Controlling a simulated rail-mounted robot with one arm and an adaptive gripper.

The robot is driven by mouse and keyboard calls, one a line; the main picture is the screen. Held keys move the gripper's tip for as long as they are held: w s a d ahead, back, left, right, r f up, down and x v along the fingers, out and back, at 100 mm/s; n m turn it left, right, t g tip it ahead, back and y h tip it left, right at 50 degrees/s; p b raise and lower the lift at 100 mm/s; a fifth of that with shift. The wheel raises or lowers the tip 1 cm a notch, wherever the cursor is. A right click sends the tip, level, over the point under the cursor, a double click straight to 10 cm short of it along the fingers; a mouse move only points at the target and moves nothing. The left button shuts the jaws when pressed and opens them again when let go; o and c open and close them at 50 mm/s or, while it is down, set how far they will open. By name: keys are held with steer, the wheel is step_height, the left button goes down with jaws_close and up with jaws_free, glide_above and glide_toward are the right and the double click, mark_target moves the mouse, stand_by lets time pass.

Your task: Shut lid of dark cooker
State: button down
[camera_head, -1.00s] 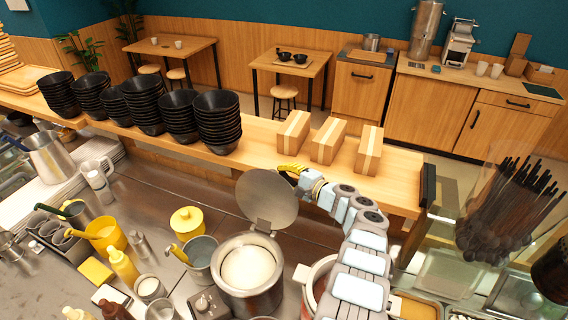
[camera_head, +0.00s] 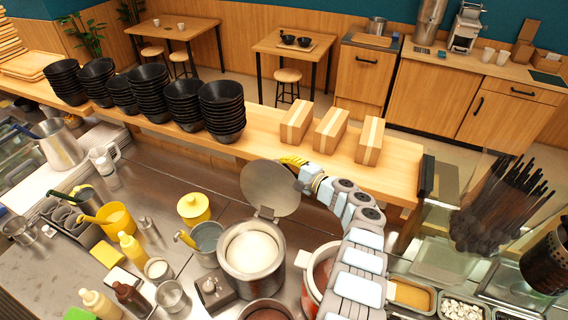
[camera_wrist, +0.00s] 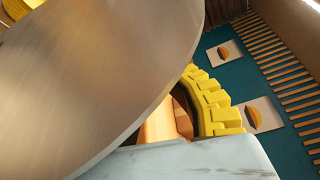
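The dark grey metal cooker (camera_head: 224,268) stands on the counter with white contents showing in its open top. Its round lid (camera_head: 270,187) is raised, tilted up on the hinge at the cooker's far side. My gripper (camera_head: 291,161), with yellow fingers, is at the lid's upper right edge, partly behind it. In the wrist view the lid (camera_wrist: 95,75) fills the left and centre, very close, and covers part of the gripper. One ridged yellow finger (camera_wrist: 217,108) shows beyond the lid's edge. Contact with the lid and the finger opening cannot be made out.
A red-and-white pot (camera_head: 309,268) stands right of the cooker, beside my arm. A grey pot (camera_head: 207,240) with a yellow-handled ladle and a yellow lidded jar (camera_head: 193,208) are to its left. Black bowl stacks (camera_head: 222,112) and wooden boxes (camera_head: 331,130) line the shelf behind.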

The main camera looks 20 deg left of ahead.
mark_target(283, 174)
steer(key=shift+s+r, duration=0.15)
steer(key=shift+s, duration=0.1)
steer(key=shift+s+r+n+y+p, duration=0.3)
steer(key=shift+s+r+n+p, duration=0.25)
steer(key=shift+s+p, duration=0.2)
steer(key=shift+s+a+r+n, duration=0.1)
steer(key=shift+s+r+n, duration=0.15)
steer(key=shift+s+n, duration=0.5)
steer(key=shift+s+r+n+b, duration=0.15)
steer(key=shift+s+n+b, duration=0.2)
steer(key=shift+s, duration=0.4)
steer(key=s+n+b, duration=0.1)
steer(key=s+b, duration=0.1)
steer(key=s+n+y+b, duration=0.1)
steer(key=s+b, duration=0.1)
steer(key=b, duration=0.1)
steer(key=s+n+b, duration=0.2)
steer(key=shift+s+a+r+t+y, duration=0.2)
steer(key=shift+s+r+t+y, duration=0.1)
steer(key=shift+r+y, duration=0.1)
steer(key=shift+w+r+b, duration=0.1)
steer(key=shift+b, duration=0.2)
